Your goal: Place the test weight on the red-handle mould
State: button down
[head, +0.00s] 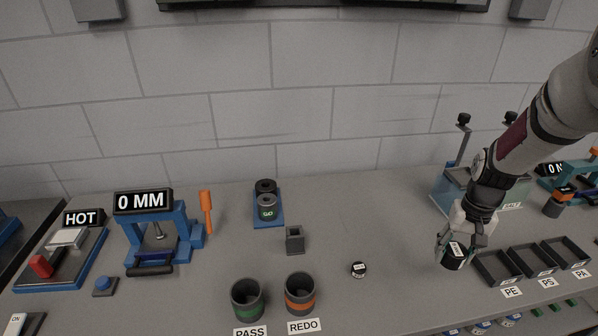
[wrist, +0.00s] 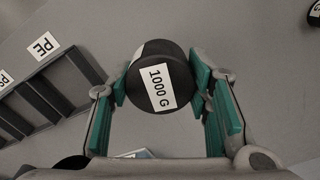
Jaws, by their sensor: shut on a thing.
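The test weight (wrist: 157,75) is a black cylinder with a white label reading 1000 G. My gripper (wrist: 160,88) is shut on it, with green-padded fingers on both sides in the wrist view. In the head view my gripper (head: 462,240) holds the weight (head: 453,256) at the right, just left of the PE tray. The red-handle mould (head: 67,240) is at the far left, a blue-framed plate under a HOT sign with a red handle at its front. Its top looks bare, with a pale metal block on it.
A blue press (head: 150,235) under a 0 MM sign stands beside the mould. PASS (head: 248,300) and REDO (head: 300,293) cups, a small grey square block (head: 295,239) and a small black disc (head: 359,269) stand mid-bench. PE, PS and PA trays (head: 535,261) lie at right.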

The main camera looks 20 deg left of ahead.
aim_at(66, 237)
jog(key=j+u, duration=0.35)
jog(key=j, duration=0.3)
jog(key=j+u, duration=0.4)
jog(key=j, duration=0.3)
